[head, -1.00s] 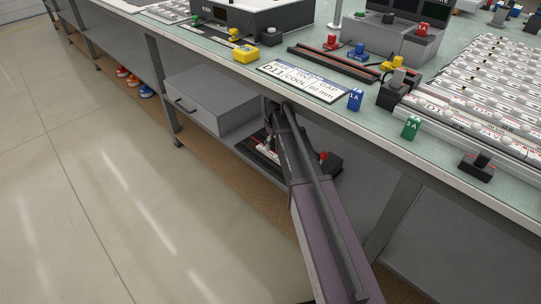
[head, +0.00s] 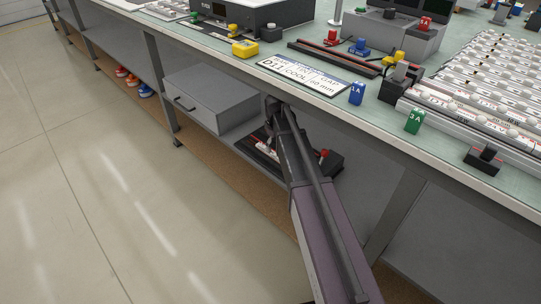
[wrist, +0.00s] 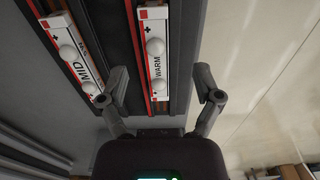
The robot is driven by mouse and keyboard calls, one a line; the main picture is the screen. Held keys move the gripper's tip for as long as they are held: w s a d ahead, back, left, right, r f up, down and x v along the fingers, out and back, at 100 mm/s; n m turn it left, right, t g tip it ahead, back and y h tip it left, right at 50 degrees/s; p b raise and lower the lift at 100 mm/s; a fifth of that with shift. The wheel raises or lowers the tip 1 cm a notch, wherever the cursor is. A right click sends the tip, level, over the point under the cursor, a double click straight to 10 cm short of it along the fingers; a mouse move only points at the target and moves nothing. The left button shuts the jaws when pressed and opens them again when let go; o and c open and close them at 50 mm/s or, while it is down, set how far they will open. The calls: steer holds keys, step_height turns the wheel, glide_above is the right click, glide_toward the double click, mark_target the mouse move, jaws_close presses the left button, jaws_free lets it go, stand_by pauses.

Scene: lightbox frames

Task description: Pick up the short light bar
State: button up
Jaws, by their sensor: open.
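In the wrist view, two white light bars lie in a dark tray (wrist: 182,50) with red edge lines. One, marked WARM (wrist: 155,62), is in the middle, between the lines of my gripper's fingers; the other, marked MID (wrist: 74,56), is to its left and tilted in the picture. Both have round pale knobs. My gripper (wrist: 161,74) is open and empty, its fingers on either side of the WARM bar's near end. I cannot tell its height above the bar. In the head view the tray (head: 331,166) is on the lower shelf, partly hidden by my arm.
A grey drawer box (head: 205,95) stands on the shelf left of the tray. The bench top (head: 310,112) overhangs the shelf, with a D11 label plate (head: 303,76) and many long bars (head: 470,95) on it. Open floor (head: 90,190) lies to the left.

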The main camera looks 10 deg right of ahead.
mark_target(275, 153)
steer(key=shift+f, duration=0.15)
steer(key=f+b, duration=0.3)
steer(key=shift+w, duration=0.25)
steer(key=shift+f+b, duration=0.95)
steer(key=shift+b, duration=0.15)
jaws_close()
